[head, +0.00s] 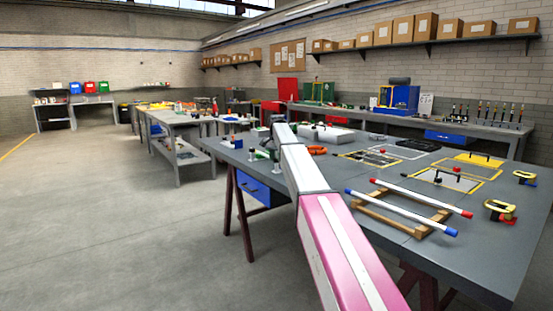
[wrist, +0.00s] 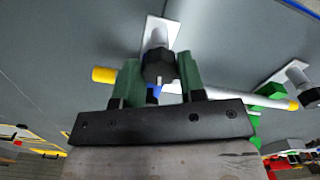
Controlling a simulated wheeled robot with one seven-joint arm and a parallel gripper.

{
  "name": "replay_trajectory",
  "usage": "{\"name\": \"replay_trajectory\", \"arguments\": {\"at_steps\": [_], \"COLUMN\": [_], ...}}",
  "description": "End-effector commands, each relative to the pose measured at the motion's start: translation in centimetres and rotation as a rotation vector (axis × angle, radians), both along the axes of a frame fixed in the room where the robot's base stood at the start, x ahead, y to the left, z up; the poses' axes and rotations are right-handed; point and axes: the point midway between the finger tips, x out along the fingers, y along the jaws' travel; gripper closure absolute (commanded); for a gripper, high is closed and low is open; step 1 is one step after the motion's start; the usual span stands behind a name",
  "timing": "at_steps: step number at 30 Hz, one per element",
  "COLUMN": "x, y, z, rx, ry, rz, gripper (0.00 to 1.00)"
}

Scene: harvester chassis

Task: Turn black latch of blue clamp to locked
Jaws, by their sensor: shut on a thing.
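In the wrist view my gripper (wrist: 158,62) has its two green fingers on either side of a dark, faceted black latch (wrist: 158,68) and is shut on it. A small blue part (wrist: 153,91), perhaps of the blue clamp, shows just below the latch between the fingers. A grey post (wrist: 158,37) on a white plate (wrist: 150,27) stands directly behind the latch. The rest of the clamp is hidden by my fingers and the latch, so I cannot tell the latch's exact angle. In the head view my arm hides most of this spot.
A yellow-ended rod (wrist: 103,75) runs behind my fingers in the wrist view. A second grey post (wrist: 298,72) stands at right near a green block (wrist: 270,90). In the head view the grey table (head: 390,225) holds a wooden frame (head: 375,218) with two white tubes.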

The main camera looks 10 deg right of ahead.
Motion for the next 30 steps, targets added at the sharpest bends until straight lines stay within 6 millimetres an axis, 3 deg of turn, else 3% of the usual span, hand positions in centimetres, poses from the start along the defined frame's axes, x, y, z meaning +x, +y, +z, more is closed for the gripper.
{"name": "replay_trajectory", "arguments": {"at_steps": [12,28,29,30], "x": [0.01,0.02,0.02,0.02], "y": [0.02,0.01,0.01,0.01], "z": [0.04,0.04,0.04,0.04], "rx": [0.000,0.000,0.000,0.000], "ry": [0.000,0.000,0.000,0.000], "rz": [-0.170,-0.191,-0.191,-0.191], "gripper": [0.87,0.87,0.53,0.52]}}
